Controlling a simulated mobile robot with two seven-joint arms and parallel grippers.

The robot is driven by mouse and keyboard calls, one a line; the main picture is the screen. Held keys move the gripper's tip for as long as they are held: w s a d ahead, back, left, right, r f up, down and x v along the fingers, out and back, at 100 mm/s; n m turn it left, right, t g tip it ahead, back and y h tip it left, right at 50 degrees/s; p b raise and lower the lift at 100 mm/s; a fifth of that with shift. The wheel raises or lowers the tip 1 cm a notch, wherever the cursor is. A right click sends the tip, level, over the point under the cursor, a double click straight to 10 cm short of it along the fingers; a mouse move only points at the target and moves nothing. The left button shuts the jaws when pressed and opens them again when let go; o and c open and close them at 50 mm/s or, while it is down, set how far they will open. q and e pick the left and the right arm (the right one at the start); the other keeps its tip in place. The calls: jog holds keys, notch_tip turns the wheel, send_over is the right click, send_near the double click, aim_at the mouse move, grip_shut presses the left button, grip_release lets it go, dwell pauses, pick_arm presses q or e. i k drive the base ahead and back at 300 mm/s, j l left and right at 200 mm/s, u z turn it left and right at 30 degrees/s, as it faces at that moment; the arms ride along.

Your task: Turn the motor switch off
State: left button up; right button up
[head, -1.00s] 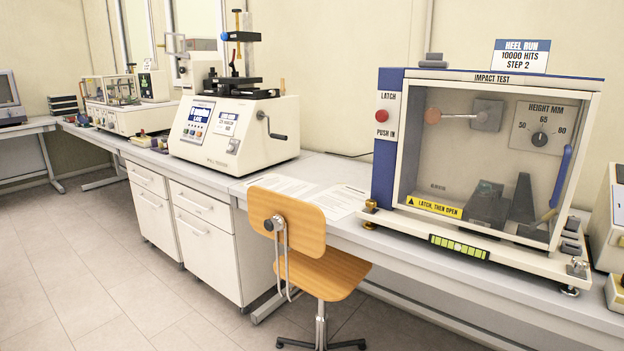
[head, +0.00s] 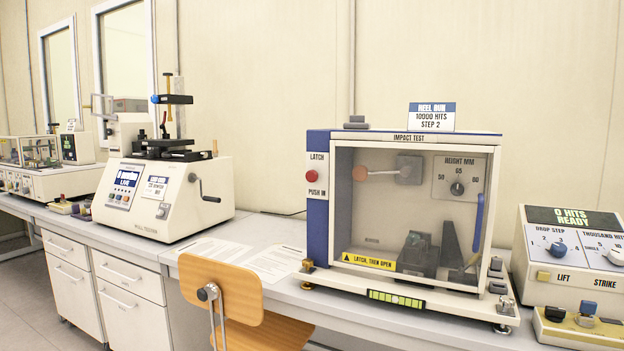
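No switch labelled as a motor switch can be read in the head view. Neither of my grippers is in view.
A cream test machine (head: 210,190) with a crank handle and a lit screen stands on the bench to the left, with more equipment (head: 48,183) beyond. A wooden chair (head: 236,292) stands in front of the bench. Papers (head: 270,262) lie between the machines.

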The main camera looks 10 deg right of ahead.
aim_at(555, 315)
jog(key=z, duration=1.85)
